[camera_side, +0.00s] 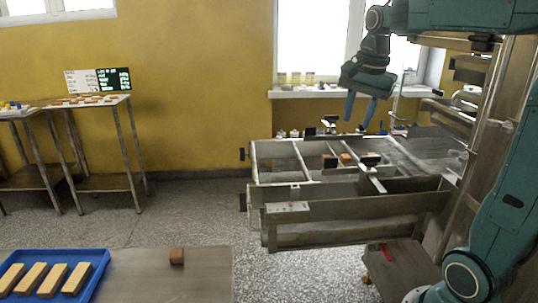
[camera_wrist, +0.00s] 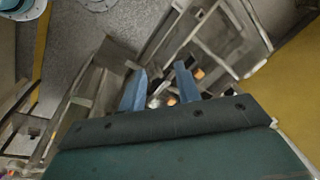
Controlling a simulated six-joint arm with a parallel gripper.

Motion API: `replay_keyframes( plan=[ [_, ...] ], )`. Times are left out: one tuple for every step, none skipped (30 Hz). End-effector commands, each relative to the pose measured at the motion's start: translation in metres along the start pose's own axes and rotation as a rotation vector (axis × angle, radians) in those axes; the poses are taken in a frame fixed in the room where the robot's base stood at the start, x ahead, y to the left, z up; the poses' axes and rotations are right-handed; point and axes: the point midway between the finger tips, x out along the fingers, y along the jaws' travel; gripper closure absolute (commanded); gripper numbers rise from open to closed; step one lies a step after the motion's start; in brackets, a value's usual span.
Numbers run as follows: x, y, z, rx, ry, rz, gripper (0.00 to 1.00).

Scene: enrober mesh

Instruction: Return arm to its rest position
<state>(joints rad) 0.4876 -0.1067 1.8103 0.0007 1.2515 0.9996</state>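My gripper (camera_side: 360,112) hangs in the air above the metal enrober frame (camera_side: 355,210) at the right in the side view. Its two blue fingers point down, spread apart, with nothing between them. In the wrist view the fingers of my gripper (camera_wrist: 160,84) also stand apart and empty, with the frame and floor far beyond them. Small brown blocks (camera_side: 346,158) sit inside the frame below the gripper. Some of the frame is hidden behind my arm.
Side tables (camera_side: 100,101) stand by the yellow wall. A window sill (camera_side: 300,93) is behind the gripper. Open floor lies left of the frame.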

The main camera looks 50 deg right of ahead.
Motion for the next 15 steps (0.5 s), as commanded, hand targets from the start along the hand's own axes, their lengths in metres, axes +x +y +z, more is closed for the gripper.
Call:
replay_keyframes(
  plan=[
    [-0.002, 0.005, 0.016, -0.088, 0.006, -0.020, 0.67],
    [-0.003, 0.007, 0.024, -0.140, 0.010, -0.031, 0.67],
    [-0.003, 0.011, 0.035, -0.208, 0.015, -0.045, 0.67],
    [-0.003, 0.014, 0.042, -0.259, 0.019, -0.056, 0.67],
    [-0.003, 0.017, 0.050, -0.311, 0.023, -0.067, 0.67],
    [-0.003, 0.022, 0.059, -0.379, 0.029, -0.080, 0.67],
    [-0.002, 0.025, 0.066, -0.430, 0.034, -0.092, 0.67],
    [-0.002, 0.029, 0.073, -0.481, 0.039, -0.102, 0.67],
    [-0.001, 0.034, 0.082, -0.549, 0.047, -0.117, 0.67],
    [0.000, 0.038, 0.089, -0.601, 0.052, -0.127, 0.67],
    [0.001, 0.043, 0.095, -0.651, 0.058, -0.138, 0.67],
    [0.003, 0.048, 0.104, -0.718, 0.067, -0.152, 0.67],
    [0.004, 0.053, 0.110, -0.769, 0.074, -0.163, 0.67],
    [0.006, 0.057, 0.116, -0.819, 0.081, -0.175, 0.67],
    [0.008, 0.063, 0.123, -0.887, 0.091, -0.188, 0.67]
  ],
)
